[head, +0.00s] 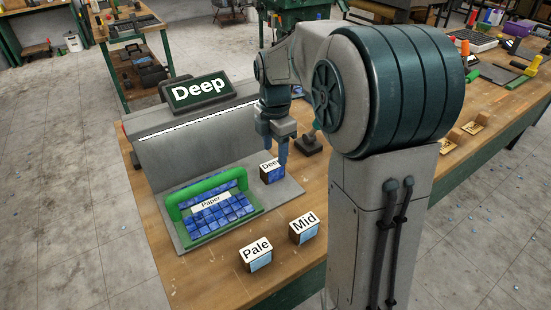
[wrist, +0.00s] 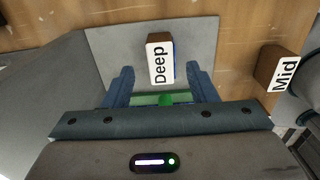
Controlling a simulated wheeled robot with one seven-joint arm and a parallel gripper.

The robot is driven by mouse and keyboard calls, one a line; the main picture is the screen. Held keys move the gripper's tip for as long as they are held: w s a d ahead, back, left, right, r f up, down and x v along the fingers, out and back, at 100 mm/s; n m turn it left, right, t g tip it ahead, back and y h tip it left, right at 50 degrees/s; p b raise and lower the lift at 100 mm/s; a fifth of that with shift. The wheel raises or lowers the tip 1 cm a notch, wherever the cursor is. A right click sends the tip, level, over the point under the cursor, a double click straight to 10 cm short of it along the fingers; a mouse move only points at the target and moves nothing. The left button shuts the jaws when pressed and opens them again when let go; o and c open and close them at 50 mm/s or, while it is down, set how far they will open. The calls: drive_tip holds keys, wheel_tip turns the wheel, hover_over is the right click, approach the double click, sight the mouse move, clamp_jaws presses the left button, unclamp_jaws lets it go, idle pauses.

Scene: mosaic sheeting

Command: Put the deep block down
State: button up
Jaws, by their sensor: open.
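The Deep block (head: 272,174), dark blue with a white label on top, sits upright on the bare right part of the grey base plate (head: 288,190). It also shows in the wrist view (wrist: 160,60), lined up with the gap between my fingers. My gripper (head: 273,158) is open, pointing down at the block, with its fingertips close above or beside it. In the wrist view a clear gap shows on each side between the fingers (wrist: 160,82) and the block. Whether the fingertips reach below its top I cannot tell.
A green-framed tray (head: 204,238) of blue tiles labelled Paper lies left of the block. The Pale block (head: 257,254) and Mid block (head: 304,229) stand on the wooden bench in front. A grey housing with a Deep sign (head: 199,90) rises behind.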

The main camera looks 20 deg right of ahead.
drive_tip(key=shift+r, duration=0.35)
drive_tip(key=shift+s+r, duration=0.2)
drive_tip(key=shift+s, duration=0.05)
drive_tip(key=s+m+t, duration=0.1)
drive_tip(key=s+m, duration=0.5)
drive_tip(key=m, duration=0.1)
drive_tip(key=s+m+t, duration=0.1)
drive_tip(key=s+m, duration=1.2)
drive_tip(key=m, duration=0.1)
drive_tip(key=shift+s+f+t, duration=0.25)
drive_tip(key=shift+f+t, duration=0.05)
drive_tip(key=shift+t, duration=0.1)
drive_tip(key=shift+s+d+f+m, duration=0.15)
drive_tip(key=shift+s+m, duration=0.1)
drive_tip(key=shift+m, duration=0.15)
drive_tip(key=c, duration=0.3)
drive_tip(key=shift+s, duration=0.15)
drive_tip(key=shift+c, duration=0.2)
